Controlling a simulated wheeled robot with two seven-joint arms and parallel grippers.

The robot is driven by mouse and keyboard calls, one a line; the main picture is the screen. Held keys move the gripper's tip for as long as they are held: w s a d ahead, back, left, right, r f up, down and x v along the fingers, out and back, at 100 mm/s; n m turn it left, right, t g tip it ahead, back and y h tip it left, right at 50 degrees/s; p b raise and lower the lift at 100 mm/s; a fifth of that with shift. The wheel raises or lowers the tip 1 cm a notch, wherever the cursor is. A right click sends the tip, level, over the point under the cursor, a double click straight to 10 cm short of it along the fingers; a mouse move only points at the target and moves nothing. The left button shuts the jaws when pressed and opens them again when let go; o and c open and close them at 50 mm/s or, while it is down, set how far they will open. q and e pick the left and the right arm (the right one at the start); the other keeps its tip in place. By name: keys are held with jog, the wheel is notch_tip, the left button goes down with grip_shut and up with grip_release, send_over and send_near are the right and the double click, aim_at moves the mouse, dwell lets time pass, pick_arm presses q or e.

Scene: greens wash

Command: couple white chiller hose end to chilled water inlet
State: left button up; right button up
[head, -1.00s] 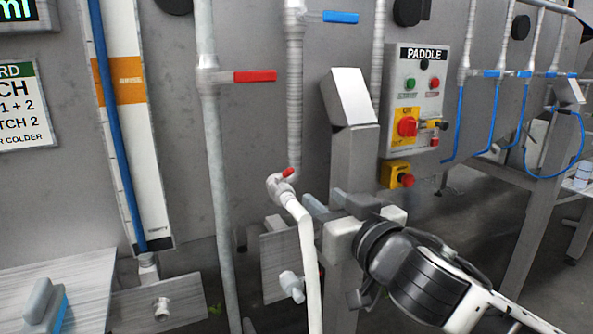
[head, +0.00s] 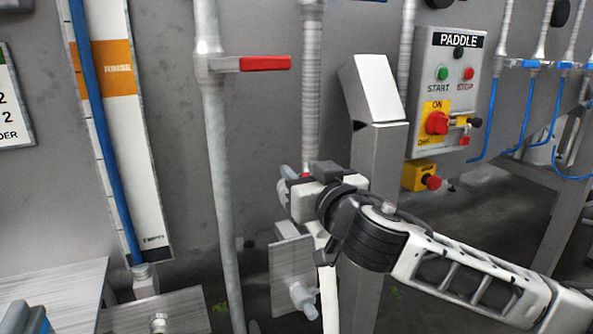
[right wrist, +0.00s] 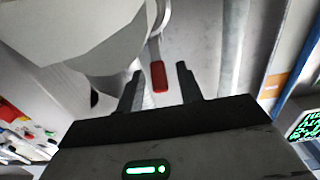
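A white hose (head: 328,300) hangs below my right gripper in the head view; its upper part is hidden behind the gripper. My right gripper (head: 287,174) is at the valve at the foot of the ribbed grey pipe and hides most of it. In the right wrist view, my right gripper's fingers (right wrist: 159,90) are apart, with the red valve handle (right wrist: 158,76) between them; I cannot tell whether they touch it. A plate with a pale stub fitting (head: 303,299) is left of the hose. Which fitting is the chilled water inlet is unclear. My left gripper is not in view.
A grey post (head: 375,170) stands close to the right of my gripper. A grey pipe with a red lever (head: 264,63) runs down to its left. Another plate with a stub (head: 158,322) is lower left. The paddle control panel (head: 447,92) is at right.

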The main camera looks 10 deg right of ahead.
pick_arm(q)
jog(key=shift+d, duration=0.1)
